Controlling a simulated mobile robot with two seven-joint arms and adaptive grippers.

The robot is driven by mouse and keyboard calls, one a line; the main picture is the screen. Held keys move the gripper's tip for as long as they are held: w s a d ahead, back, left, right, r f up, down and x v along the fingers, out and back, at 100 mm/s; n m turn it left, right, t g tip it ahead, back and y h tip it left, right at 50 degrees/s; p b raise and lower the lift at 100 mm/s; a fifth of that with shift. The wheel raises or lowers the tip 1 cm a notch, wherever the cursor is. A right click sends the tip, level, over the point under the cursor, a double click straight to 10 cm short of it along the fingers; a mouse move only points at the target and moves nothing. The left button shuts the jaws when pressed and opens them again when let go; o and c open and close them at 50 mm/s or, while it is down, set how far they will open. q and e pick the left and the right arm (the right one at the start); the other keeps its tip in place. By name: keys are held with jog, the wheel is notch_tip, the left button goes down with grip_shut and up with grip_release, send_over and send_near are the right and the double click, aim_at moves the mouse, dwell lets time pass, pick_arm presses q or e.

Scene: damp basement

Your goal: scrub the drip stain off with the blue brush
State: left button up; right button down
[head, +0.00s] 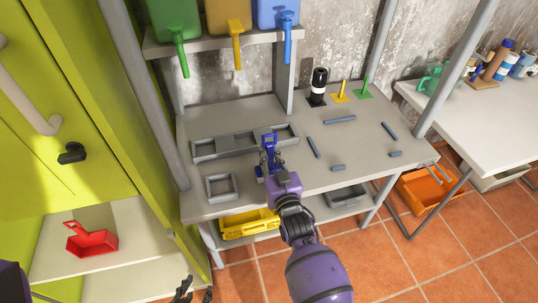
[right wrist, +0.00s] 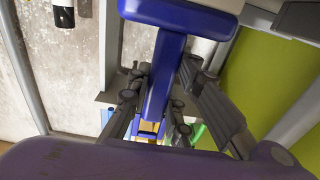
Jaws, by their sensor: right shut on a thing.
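My right gripper (head: 268,161), at the end of the purple arm, is shut on the blue brush (head: 269,139). It holds the brush over the front middle of the grey workbench (head: 255,205). In the right wrist view the blue handle (right wrist: 163,75) runs between the dark fingers (right wrist: 155,100), with a wider blue block at the top of the picture. I cannot make out the drip stain; the arm and brush cover part of the bench. My left gripper (head: 195,291) shows only partly at the bottom edge, fingers apart and nothing visible between them.
A grey divided tray (head: 205,151) and a small square frame (head: 209,194) lie left on the bench. A black bottle (head: 319,86) and yellow and green upright pegs stand behind. Low grey strips lie at right. Coloured bins hang above; a yellow tray (head: 235,227) sits below.

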pick_arm(q)
jog(key=shift+w+r, duration=0.35)
pick_arm(e)
jog(key=shift+w+d, duration=0.2)
jog(key=shift+d, duration=0.45)
jog(key=shift+w+d, duration=0.2)
jog(key=shift+d, duration=0.4)
jog(key=shift+d, duration=0.1)
pick_arm(q)
jog(key=shift+w+r+p, duration=0.2)
jog(key=shift+r+p, duration=0.1)
pick_arm(e)
jog(key=shift+w+d+r, duration=0.1)
jog(key=shift+w+d, duration=0.15)
jog(key=shift+d, duration=0.4)
jog(key=shift+w+d+r, duration=0.1)
jog(key=shift+w+d, duration=0.15)
jog(key=shift+d, duration=0.35)
